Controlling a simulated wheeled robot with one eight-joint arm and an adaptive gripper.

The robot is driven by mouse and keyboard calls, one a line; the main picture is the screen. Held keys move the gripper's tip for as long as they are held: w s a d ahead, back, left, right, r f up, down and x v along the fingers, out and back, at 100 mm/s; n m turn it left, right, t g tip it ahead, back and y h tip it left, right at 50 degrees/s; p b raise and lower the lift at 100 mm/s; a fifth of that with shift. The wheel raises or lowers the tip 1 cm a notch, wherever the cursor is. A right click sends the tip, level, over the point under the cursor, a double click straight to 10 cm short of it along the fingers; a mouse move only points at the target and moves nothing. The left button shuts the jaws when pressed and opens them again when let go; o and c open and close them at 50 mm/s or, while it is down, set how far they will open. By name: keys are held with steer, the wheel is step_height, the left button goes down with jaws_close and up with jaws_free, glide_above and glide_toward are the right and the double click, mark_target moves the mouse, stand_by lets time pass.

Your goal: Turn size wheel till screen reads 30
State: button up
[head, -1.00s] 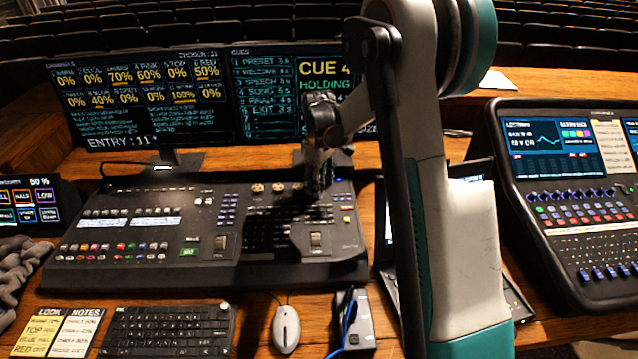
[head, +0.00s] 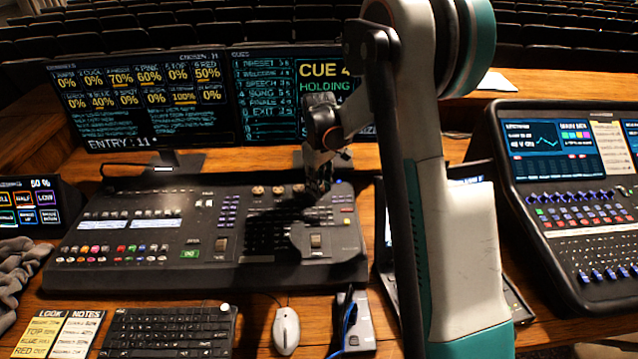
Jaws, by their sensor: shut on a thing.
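The lighting console (head: 210,262) stands on the wooden desk, with small round wheels (head: 268,190) along its upper middle edge. My gripper (head: 316,190) points down at the console's upper right, at the right end of that row of wheels. It is shut on a small part there, most likely a wheel; the fingers hide it. The left screen (head: 140,105) shows several percent values and the line "ENTRY: 11". The right screen (head: 270,95) shows a cue list and "CUE 4 HOLDING"; my arm covers its right part. I cannot read a size value on either screen.
A second console (head: 575,200) stands at the right. A small touch panel (head: 28,205) is at the left. A keyboard (head: 170,333), a mouse (head: 285,330) and note sheets (head: 55,333) lie in front. My arm hides part of a laptop-like device (head: 390,235).

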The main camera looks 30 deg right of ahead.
steer(key=m, duration=0.5)
steer(key=shift+m, duration=0.3)
stand_by(0.4)
steer(key=o, duration=1.1)
steer(key=shift+r, duration=4)
